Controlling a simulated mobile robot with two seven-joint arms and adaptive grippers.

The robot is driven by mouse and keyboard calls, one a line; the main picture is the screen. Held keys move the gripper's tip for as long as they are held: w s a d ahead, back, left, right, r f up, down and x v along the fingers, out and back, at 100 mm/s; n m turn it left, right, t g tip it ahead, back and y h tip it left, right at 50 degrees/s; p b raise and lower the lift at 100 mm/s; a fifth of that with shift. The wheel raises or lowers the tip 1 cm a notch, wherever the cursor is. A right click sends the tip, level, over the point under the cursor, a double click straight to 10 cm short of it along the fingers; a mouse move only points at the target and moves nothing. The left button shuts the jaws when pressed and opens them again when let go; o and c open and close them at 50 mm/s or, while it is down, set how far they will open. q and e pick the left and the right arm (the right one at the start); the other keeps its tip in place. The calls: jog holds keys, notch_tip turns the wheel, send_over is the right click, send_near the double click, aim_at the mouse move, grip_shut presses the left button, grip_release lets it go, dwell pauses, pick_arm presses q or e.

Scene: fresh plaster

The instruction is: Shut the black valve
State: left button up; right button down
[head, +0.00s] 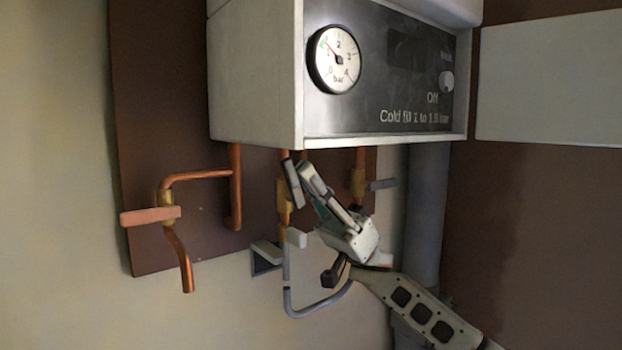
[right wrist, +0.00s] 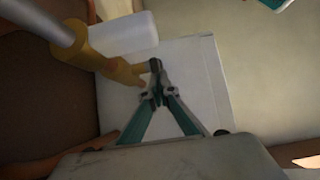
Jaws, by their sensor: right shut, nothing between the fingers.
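Under the boiler, a brass valve (head: 284,203) sits on a copper pipe, with a dark grey upright bar (head: 292,180) in front of it that looks like its lever. I cannot tell for sure which lever is the black one. My right gripper (head: 306,170) is shut and empty, its fingers pointing up beside the upright bar. In the right wrist view the closed fingertips (right wrist: 155,66) are close to brass fittings (right wrist: 92,52); contact is unclear. My left gripper is out of view.
The boiler (head: 255,75) hangs just above the gripper; its gauge (head: 337,59) needle points between 1 and 2. A valve with an orange-pink lever (head: 150,215) is at left. A grey looped hose (head: 318,306) hangs below. A grey vertical pipe (head: 428,210) stands right.

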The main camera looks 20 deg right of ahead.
aim_at(298, 182)
jog(key=h, duration=0.1)
jog(key=r+t+h+p, duration=0.1)
jog(key=shift+s+a+h, duration=0.15)
jog(key=shift+a+h, duration=0.15)
jog(key=shift+s+a+r+t+h+p, duration=0.15)
jog(key=shift+a+t+h+p, duration=0.2)
jog(key=shift+h, duration=0.45)
jog(key=shift+a+p, duration=0.15)
jog(key=shift+p, duration=0.15)
jog(key=shift+s+a+f+p, duration=0.2)
jog(key=shift+a+p, duration=0.2)
jog(key=shift+p, duration=0.35)
jog(key=shift+s+a+f+p, duration=0.1)
jog(key=shift+a+p, duration=0.15)
jog(key=shift+p, duration=0.15)
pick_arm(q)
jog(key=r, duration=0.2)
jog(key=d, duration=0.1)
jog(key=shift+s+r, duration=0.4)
pick_arm(e)
jog(key=shift+f, duration=0.2)
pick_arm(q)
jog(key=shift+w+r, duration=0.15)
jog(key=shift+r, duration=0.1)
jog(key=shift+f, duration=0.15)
pick_arm(e)
jog(key=v, duration=1.2)
